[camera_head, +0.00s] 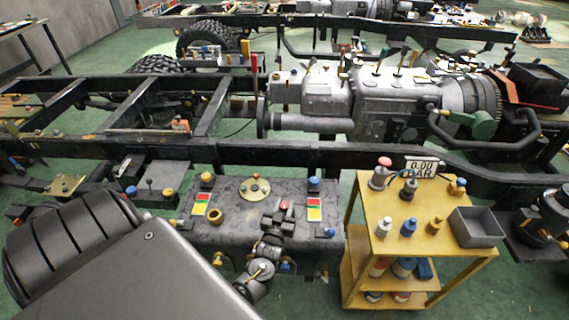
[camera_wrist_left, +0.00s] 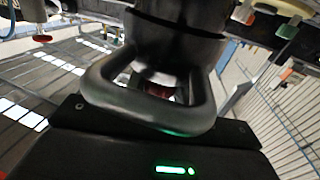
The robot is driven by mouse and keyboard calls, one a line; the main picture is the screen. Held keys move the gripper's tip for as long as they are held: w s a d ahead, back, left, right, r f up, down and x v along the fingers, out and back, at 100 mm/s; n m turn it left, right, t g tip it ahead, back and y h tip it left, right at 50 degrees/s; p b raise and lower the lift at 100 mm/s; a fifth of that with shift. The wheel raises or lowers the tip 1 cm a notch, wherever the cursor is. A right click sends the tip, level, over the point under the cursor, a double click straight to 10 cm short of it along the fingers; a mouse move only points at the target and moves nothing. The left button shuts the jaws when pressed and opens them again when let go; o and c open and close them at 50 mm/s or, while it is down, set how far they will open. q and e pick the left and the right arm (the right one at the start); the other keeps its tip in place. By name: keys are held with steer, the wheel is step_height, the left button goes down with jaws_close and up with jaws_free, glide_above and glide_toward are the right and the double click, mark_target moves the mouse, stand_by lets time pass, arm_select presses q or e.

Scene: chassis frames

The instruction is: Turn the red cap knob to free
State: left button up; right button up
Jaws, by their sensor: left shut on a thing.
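The dark panel (camera_head: 232,235) stands in front of the chassis rail in the head view. A red cap knob (camera_head: 285,205) shows at its right half, at the tip of my left gripper (camera_head: 277,219). The gripper's dark fingers look closed around it and hide most of its body. In the left wrist view, the looped fingers (camera_wrist_left: 150,112) fill the middle, and a bit of red shows through the loop, at the knob (camera_wrist_left: 153,90). The knob's turn position cannot be made out. My right gripper is not in view.
A yellow cart (camera_head: 462,262) stands right of the panel, with a red-topped button (camera_head: 381,172), small coloured fittings and a grey bin (camera_head: 477,227). A display (camera_head: 421,168) behind it reads 0.00 BAR. The chassis rail (camera_head: 300,153) runs behind the panel.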

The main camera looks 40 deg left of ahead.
arm_select(q)
steer(key=o, duration=1)
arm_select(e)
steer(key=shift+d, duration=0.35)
arm_select(q)
steer(key=shift+b+v, duration=0.8)
steer(key=shift+v, duration=4.55)
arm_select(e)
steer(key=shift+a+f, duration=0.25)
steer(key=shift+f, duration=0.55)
